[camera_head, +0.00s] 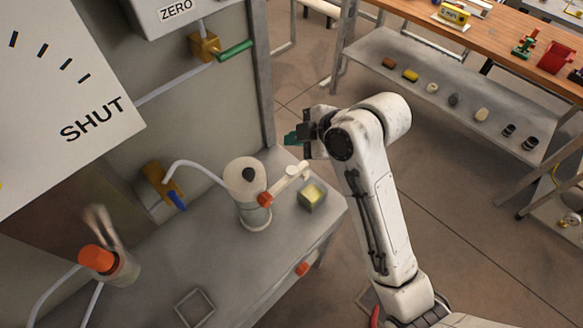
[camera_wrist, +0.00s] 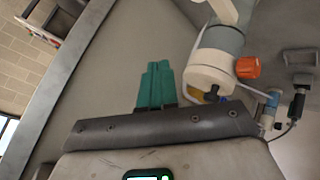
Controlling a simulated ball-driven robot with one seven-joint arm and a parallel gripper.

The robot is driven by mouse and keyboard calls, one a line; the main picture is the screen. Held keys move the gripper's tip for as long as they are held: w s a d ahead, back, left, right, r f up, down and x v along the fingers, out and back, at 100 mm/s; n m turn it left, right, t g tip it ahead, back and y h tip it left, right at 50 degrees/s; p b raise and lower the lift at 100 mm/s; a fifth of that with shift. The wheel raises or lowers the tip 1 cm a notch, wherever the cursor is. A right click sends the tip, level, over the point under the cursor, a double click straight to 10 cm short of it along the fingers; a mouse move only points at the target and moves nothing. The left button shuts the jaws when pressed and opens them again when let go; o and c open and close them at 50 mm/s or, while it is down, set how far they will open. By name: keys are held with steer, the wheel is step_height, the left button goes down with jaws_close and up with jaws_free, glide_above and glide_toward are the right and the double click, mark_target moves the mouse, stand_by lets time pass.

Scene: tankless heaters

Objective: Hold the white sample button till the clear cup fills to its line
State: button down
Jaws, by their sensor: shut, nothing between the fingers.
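My gripper (camera_head: 294,138) is shut and empty, its teal fingertips held in the air behind and above the bench's right end. The teal fingers also show in the wrist view (camera_wrist: 155,85). A white canister (camera_head: 249,195) with a black top knob stands on the grey bench; it shows at the upper right of the wrist view (camera_wrist: 212,62). From its orange fitting (camera_head: 264,199) a pale arm reaches right, ending in a small white disc (camera_head: 303,166), perhaps the sample button. Below that end sits a small square cup (camera_head: 312,196) with yellow inside. Its fill line cannot be made out.
The grey bench (camera_head: 160,270) carries an orange-capped fitting (camera_head: 97,258) at left and a square outline (camera_head: 195,307) in front. A blue-handled valve (camera_head: 174,198) and green-handled valve (camera_head: 234,50) are behind. A wooden worktable (camera_head: 480,35) stands at upper right, with open floor between.

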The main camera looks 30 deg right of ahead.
mark_target(295, 172)
steer(key=shift+f+b, duration=2.65)
steer(key=shift+f, duration=1.65)
steer(key=shift+f, duration=0.1)
steer(key=shift+f, duration=0.3)
steer(key=shift+f+b, duration=0.5)
steer(key=shift+f, duration=0.05)
steer(key=shift+r, duration=0.1)
stand_by(0.7)
steer(key=shift+r+p, duration=0.9)
steer(key=shift+r+p, duration=2.2)
steer(key=shift+r, duration=0.3)
